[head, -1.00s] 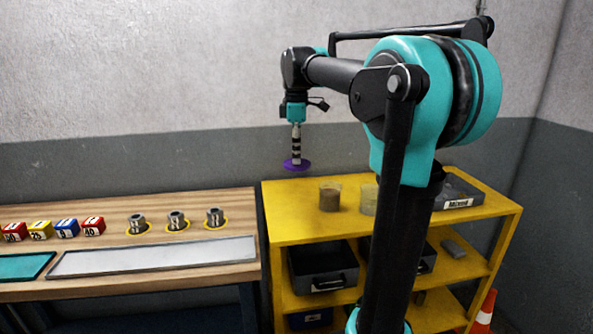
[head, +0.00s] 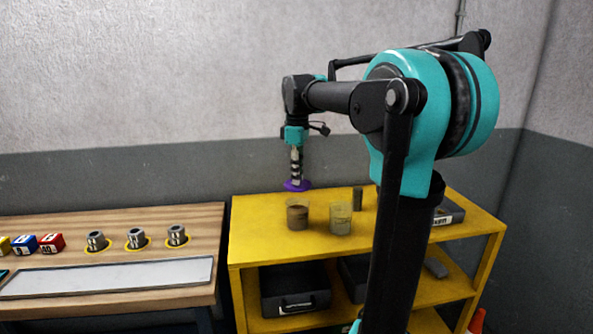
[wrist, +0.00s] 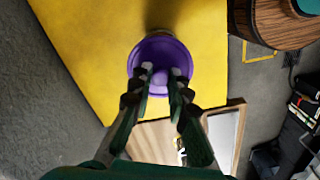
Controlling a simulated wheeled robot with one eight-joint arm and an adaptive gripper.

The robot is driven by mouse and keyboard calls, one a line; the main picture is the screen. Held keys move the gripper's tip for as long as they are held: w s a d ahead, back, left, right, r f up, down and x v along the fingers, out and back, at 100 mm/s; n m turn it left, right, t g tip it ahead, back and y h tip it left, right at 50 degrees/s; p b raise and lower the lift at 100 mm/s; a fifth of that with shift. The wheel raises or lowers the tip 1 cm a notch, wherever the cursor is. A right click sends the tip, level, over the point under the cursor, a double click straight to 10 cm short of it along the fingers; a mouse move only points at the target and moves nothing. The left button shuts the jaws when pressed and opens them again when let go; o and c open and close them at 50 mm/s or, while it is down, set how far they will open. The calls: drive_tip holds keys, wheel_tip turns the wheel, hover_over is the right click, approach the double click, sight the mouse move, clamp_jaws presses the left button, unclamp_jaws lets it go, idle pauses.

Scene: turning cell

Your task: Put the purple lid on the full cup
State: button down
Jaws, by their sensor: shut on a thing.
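My gripper (head: 296,172) is shut on the purple lid (head: 298,186) and holds it flat, near the back edge of the yellow cart's top in the head view. In the wrist view the lid (wrist: 160,48) sits between my fingertips, over the yellow top. Two clear cups stand on the cart. The left cup (head: 297,217) looks filled with something brown. The right cup (head: 341,219) looks pale and see-through, and its fill is hard to tell. The lid is apart from both cups, above and behind the left one.
The yellow cart (head: 262,236) has a small dark green block (head: 357,198) behind the cups and a labelled tray at right, partly behind my arm. The wooden bench (head: 185,216) at left holds several metal parts, coloured blocks and a grey plate (head: 110,277).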

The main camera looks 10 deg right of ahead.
drive_tip(key=shift+f, duration=2.6)
drive_tip(key=shift+f, duration=0.15)
drive_tip(key=c, duration=1.4)
unclamp_jaws()
drive_tip(key=shift+o, duration=0.7)
drive_tip(key=o, duration=0.4)
drive_tip(key=shift+r, duration=3.5)
drive_tip(key=shift+c, duration=0.5)
